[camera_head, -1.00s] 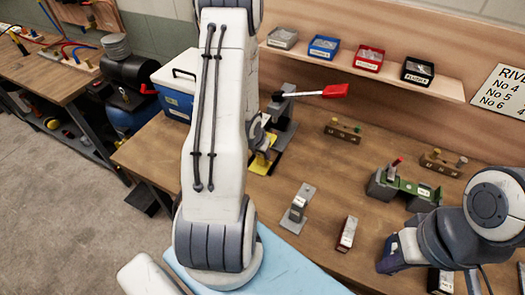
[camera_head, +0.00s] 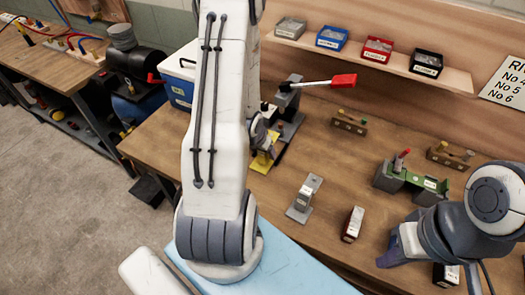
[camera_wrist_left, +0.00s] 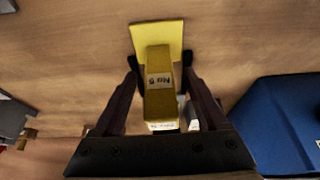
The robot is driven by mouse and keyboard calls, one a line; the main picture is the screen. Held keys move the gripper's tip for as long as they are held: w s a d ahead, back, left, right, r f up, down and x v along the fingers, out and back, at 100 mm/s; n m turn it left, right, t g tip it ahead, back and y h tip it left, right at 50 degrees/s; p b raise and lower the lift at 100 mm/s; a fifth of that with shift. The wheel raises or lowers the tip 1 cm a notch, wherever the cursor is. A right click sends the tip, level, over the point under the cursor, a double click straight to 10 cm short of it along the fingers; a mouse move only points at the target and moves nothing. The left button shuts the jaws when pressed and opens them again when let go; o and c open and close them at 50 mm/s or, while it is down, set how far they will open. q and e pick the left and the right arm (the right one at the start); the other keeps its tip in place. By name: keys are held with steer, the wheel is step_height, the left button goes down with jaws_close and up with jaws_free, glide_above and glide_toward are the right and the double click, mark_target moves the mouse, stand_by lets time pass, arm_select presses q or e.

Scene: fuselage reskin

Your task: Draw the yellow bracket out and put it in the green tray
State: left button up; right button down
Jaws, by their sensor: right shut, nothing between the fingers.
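The yellow bracket (camera_wrist_left: 158,75) is in the left wrist view, a wide flat plate with a narrower block marked "No 5". In the head view its yellow part (camera_head: 262,162) shows at the back of the bench beside a grey clamp. My left gripper (camera_wrist_left: 160,75) has one finger on each side of the block; whether both fingers touch it is unclear. In the head view my left arm mostly hides that gripper (camera_head: 262,142). A green tray-like piece (camera_head: 416,181) sits between grey blocks at the right. My right gripper (camera_head: 392,257) is shut and empty, low over the bench.
A grey clamp with a red-handled lever (camera_head: 320,83) stands just behind the bracket. A blue cooler (camera_head: 180,78) is to the left. A shelf holds several bins (camera_head: 378,50).

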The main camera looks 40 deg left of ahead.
arm_select(q)
steer(key=shift+r, duration=0.15)
steer(key=shift+s+r, duration=0.15)
steer(key=shift+r, duration=0.1)
steer(key=p+v, duration=0.9)
steer(key=p, duration=0.3)
steer(key=shift+s+r, duration=0.15)
steer(key=shift+r, duration=0.15)
